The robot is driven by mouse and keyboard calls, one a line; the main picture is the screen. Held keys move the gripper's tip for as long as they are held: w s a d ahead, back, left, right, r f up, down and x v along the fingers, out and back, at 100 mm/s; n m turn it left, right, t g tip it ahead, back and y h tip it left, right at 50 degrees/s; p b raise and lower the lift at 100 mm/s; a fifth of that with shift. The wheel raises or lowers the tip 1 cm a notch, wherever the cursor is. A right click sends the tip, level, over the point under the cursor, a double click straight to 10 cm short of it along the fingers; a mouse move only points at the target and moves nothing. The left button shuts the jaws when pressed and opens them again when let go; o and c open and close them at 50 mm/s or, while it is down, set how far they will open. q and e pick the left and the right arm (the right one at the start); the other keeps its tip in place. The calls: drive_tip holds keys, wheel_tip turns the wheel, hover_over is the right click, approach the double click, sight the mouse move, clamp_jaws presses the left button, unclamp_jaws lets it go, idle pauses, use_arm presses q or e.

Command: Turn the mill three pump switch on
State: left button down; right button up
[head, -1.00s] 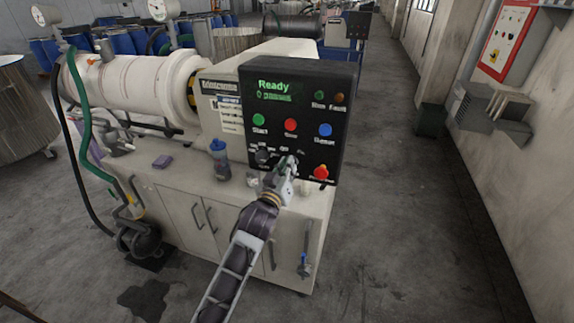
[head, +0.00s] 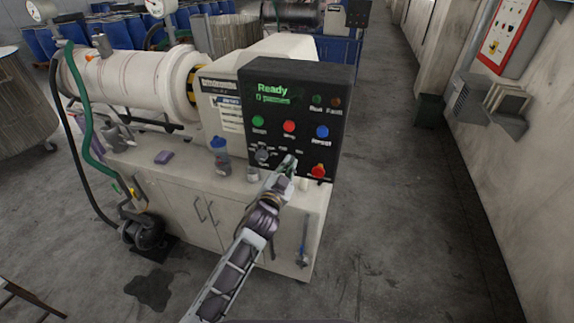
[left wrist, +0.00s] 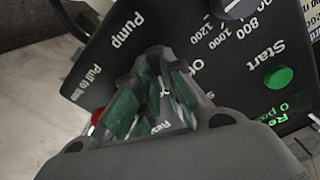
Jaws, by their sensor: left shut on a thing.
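The dark control panel (head: 270,125) stands at the end of the white mill. Its display reads "Ready" and "0 passes" in green. My left gripper (head: 287,166) is at the panel's lower part, between the speed dial (head: 262,155) and the red stop knob (head: 318,171). In the left wrist view my gripper (left wrist: 160,70) is shut beside the "Pump" label (left wrist: 126,30), on the pump switch. The fingers hide the switch, so I cannot tell its position. Part of an "Off" marking shows beside them. My right gripper is not in view.
The panel has a green start button (head: 258,121), a red button (head: 289,126) and a blue button (head: 322,132) above my gripper. A bottle (head: 220,156) and a small jar (head: 252,174) stand on the cabinet top. Open floor lies to the right.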

use_arm(q)
drive_tip(key=shift+m, duration=0.3)
drive_tip(key=c, duration=1.5)
unclamp_jaws()
drive_tip(key=shift+v, duration=6)
